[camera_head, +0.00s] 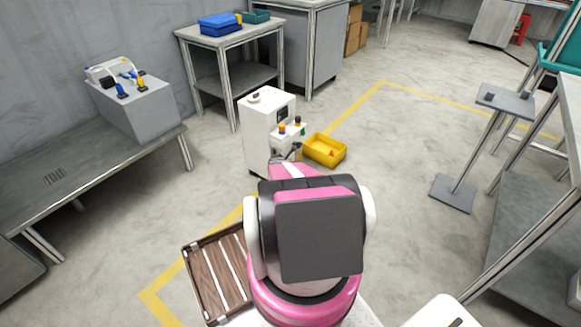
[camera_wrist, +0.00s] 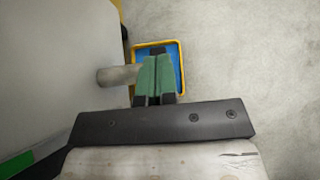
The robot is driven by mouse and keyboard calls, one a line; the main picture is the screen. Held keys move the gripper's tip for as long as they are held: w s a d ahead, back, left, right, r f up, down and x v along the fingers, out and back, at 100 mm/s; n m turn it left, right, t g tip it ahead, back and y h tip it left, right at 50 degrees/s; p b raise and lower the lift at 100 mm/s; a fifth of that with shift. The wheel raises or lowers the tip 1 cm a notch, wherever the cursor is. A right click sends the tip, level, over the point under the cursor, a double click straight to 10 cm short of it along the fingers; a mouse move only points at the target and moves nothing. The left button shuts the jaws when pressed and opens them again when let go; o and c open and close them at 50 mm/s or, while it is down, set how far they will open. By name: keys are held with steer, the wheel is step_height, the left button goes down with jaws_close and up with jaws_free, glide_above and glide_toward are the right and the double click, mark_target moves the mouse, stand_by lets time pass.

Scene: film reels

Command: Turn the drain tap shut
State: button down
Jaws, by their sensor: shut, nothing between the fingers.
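A white cabinet machine (camera_head: 262,130) stands on the floor ahead of me. In the wrist view its pale side (camera_wrist: 60,60) fills the left. A short grey metal pipe (camera_wrist: 112,76), probably part of the drain tap, sticks out from that side towards my gripper. My gripper (camera_wrist: 156,58) has green fingers that are shut and empty, beside or over the pipe's end. Whether they touch it I cannot tell. No tap handle can be made out; the fingers may hide it. In the head view my gripper (camera_head: 290,153) is small beside the machine, partly behind my arm.
A yellow bin (camera_head: 325,150) lies on the floor right of the machine. A yellow-rimmed tray with a blue inside (camera_wrist: 181,68) shows below the fingers. Small capped containers (camera_head: 283,129) sit on the machine's side shelf. Open floor lies to the right.

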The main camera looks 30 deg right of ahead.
steer(key=shift+w+d, duration=0.25)
steer(key=shift+d, duration=0.35)
steer(key=shift+w+d, duration=0.25)
steer(key=shift+d, duration=0.35)
steer(key=shift+x, duration=0.9)
steer(key=shift+w+d, duration=0.1)
steer(key=shift+d, duration=0.1)
steer(key=shift+a, duration=0.1)
steer(key=v, duration=1)
steer(key=shift+a+r, duration=0.15)
steer(key=shift+r, duration=0.25)
steer(key=shift+s, duration=0.2)
